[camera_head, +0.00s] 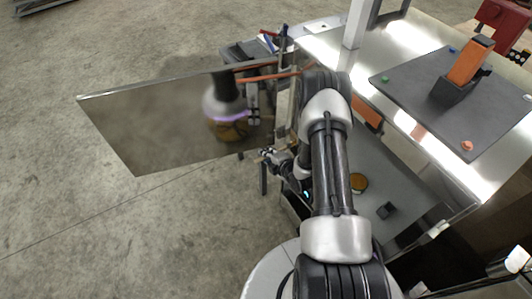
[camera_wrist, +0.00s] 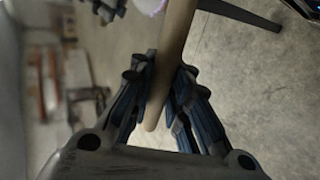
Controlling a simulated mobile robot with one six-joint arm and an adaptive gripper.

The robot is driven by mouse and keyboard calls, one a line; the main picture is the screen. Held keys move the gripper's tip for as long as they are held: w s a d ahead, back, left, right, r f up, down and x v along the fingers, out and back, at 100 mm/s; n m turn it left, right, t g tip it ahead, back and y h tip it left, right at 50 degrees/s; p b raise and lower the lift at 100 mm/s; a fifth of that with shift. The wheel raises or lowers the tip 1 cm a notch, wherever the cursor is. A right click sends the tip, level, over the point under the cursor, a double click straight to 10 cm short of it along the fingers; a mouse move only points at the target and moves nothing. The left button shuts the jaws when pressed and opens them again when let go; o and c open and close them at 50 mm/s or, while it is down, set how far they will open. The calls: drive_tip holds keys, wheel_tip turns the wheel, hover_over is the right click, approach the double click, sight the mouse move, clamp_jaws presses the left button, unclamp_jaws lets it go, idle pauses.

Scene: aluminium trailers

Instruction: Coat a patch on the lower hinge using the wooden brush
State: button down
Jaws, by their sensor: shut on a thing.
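My gripper (camera_wrist: 161,76) is shut on the wooden brush (camera_wrist: 178,28) in the wrist view. Its plain tan handle lies between the two dark fingers, one end towards the camera. The other end runs out of the top of the picture, so the bristles are out of sight. In the head view a thin orange-brown stick (camera_head: 270,77) crosses the top of the metal panel; I cannot tell whether it is the brush. The panel (camera_head: 150,125) stands out to the left of the trailer. My arm crowds its right edge, and I cannot single out the lower hinge.
A dark box with tools (camera_head: 250,50) stands behind the panel. The trailer's shiny top carries a dark mat (camera_head: 415,90) with an orange block (camera_head: 470,62). A round orange-brown thing (camera_head: 358,183) and a small dark block (camera_head: 386,210) lie lower down.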

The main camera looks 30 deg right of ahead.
drive_tip(key=shift+r, duration=0.4)
drive_tip(key=w+b, duration=0.2)
drive_tip(key=w, duration=0.2)
drive_tip(key=shift+s+d+r+p, duration=0.1)
drive_tip(key=shift+s+r+p, duration=0.1)
drive_tip(key=shift+s, duration=0.8)
drive_tip(key=shift+s+r+p, duration=0.1)
drive_tip(key=shift+s+r, duration=0.1)
drive_tip(key=shift+s, duration=0.8)
drive_tip(key=a, duration=0.6)
drive_tip(key=shift+s+a, duration=0.1)
